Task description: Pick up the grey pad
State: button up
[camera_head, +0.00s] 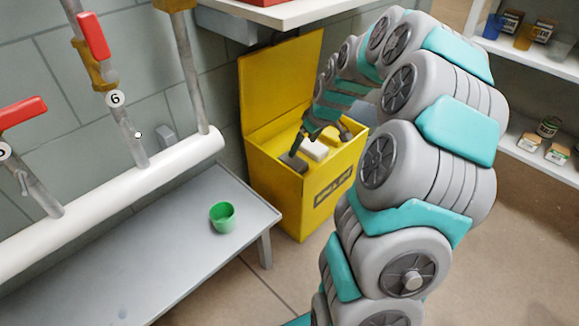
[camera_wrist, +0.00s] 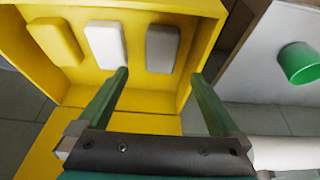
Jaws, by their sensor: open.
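The grey pad (camera_wrist: 162,48) lies in the open yellow box (camera_wrist: 212,22), at the right of a row of three pads in the wrist view. It also shows in the head view (camera_head: 293,162) at the box's near left corner. My gripper (camera_wrist: 158,76) is open and empty over the box. In the wrist view its fingertips lie to either side of the grey pad's lower end, with the pad beyond them. I cannot tell the remaining gap in depth.
A white pad (camera_wrist: 104,43) lies beside the grey pad, and a yellow pad (camera_wrist: 55,41) beyond it. The box has raised walls and an open lid (camera_head: 280,80). A grey bench (camera_head: 170,250) with a green cup (camera_head: 222,218) stands to the left. Shelves (camera_head: 530,60) stand at right.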

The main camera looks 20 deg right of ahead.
aim_at(293, 160)
jog(key=b+x, duration=0.1)
jog(key=x, duration=0.9)
jog(key=shift+w+a+f, duration=0.15)
jog(key=shift+w+f, duration=0.1)
jog(key=shift+f, duration=0.2)
jog(key=shift+c, duration=0.2)
jog(key=c, duration=1.4)
notch_tip(293, 160, up, 10)
jog(key=shift+r+p, duration=0.25)
jog(key=shift+p, duration=0.25)
